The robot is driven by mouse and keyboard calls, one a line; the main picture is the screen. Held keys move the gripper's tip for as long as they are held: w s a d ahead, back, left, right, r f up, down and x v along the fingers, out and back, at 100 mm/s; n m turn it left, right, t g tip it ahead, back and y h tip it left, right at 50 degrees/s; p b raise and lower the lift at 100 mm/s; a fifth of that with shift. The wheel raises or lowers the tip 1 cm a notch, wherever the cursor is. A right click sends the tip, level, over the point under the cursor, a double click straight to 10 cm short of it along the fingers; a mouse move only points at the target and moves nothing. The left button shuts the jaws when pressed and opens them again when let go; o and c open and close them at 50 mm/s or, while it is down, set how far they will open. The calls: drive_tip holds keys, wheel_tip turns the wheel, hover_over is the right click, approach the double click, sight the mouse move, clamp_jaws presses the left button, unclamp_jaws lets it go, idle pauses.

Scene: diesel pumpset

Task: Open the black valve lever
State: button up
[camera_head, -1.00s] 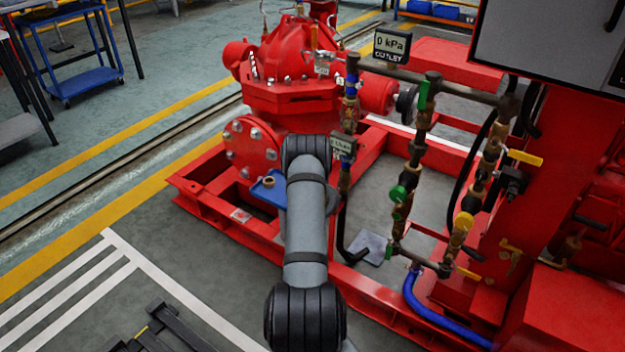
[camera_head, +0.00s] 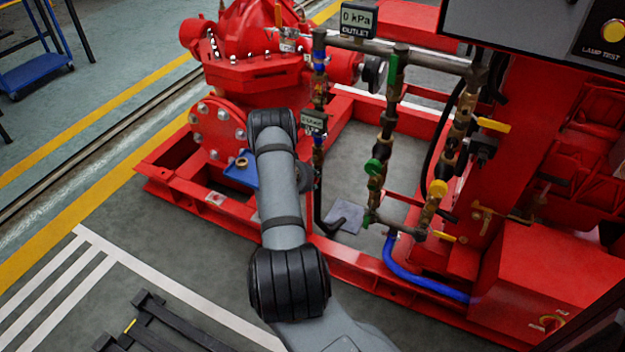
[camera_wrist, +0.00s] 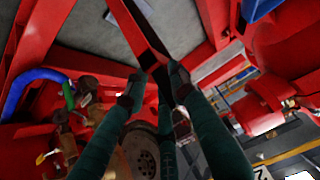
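A dark lever (camera_head: 438,213) sticks out beside the yellow-handled valve at the lower right of the pipework in the head view. It is small there, and I cannot be sure it is the black valve lever. I cannot make out a black lever in the wrist view. My gripper (camera_wrist: 158,72) shows in the wrist view as dark fingers converging towards a red frame. No held object is visible, and its opening is unclear. In the head view my arm hides the gripper, which points away towards the pump.
The red pump (camera_head: 258,65) stands behind my arm. A vertical pipe with green handles (camera_head: 373,167) and yellow-handled valves (camera_head: 437,188) are to its right. A blue hose (camera_head: 425,282) runs low. A control panel (camera_head: 530,35) is upper right.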

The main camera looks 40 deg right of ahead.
drive_tip(key=o, duration=0.5)
drive_tip(key=shift+d, duration=0.2)
drive_tip(key=shift+a, duration=0.1)
drive_tip(key=v, duration=1.2)
